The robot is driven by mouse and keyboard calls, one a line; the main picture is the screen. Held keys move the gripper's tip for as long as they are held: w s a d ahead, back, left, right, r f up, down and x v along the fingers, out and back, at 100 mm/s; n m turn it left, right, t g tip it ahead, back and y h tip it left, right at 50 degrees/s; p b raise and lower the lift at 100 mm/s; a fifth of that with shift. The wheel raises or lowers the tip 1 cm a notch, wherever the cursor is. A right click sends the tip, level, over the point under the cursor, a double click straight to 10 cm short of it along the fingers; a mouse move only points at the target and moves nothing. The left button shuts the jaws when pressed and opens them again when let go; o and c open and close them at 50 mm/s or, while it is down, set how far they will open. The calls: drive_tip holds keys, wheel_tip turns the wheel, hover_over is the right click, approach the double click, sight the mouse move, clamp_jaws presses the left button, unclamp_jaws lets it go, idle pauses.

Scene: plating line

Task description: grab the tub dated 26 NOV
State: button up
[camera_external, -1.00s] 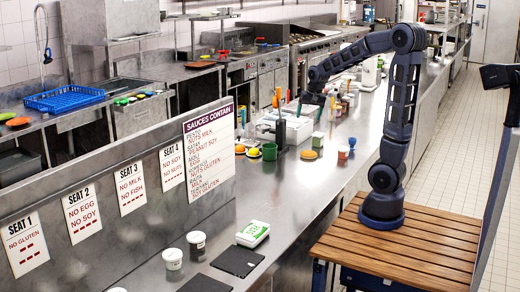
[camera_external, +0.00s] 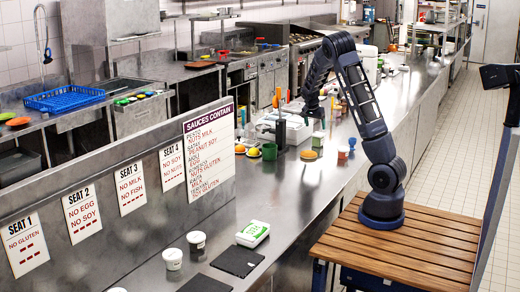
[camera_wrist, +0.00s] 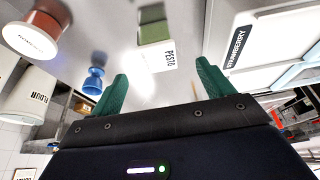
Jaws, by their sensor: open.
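I cannot read a 26 NOV date on anything in either view. In the external view, two small white tubs (camera_external: 172,259) (camera_external: 196,242) stand on the near counter, with a flat white box with a green label (camera_external: 252,233) to their right. My gripper (camera_wrist: 160,87) shows green fingers spread apart with nothing between them. It is above the far counter among containers. Beyond the fingers in the wrist view are a green-and-white box marked PESTO (camera_wrist: 155,38) and a white container marked STRAWBERRY (camera_wrist: 245,45). Any date on these is unreadable.
A blue object (camera_wrist: 94,80), a white-topped brown jar (camera_wrist: 35,30) and a container marked FLOUR (camera_wrist: 32,95) lie left in the wrist view.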

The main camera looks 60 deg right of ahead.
sight(318, 139)
drive_tip(key=shift+d+f, duration=0.35)
drive_tip(key=shift+d, duration=0.05)
drive_tip(key=x, duration=1)
drive_tip(key=shift+s+f, duration=0.25)
drive_tip(key=c, duration=1.2)
drive_tip(key=shift+o, duration=0.2)
drive_tip(key=shift+r, duration=0.15)
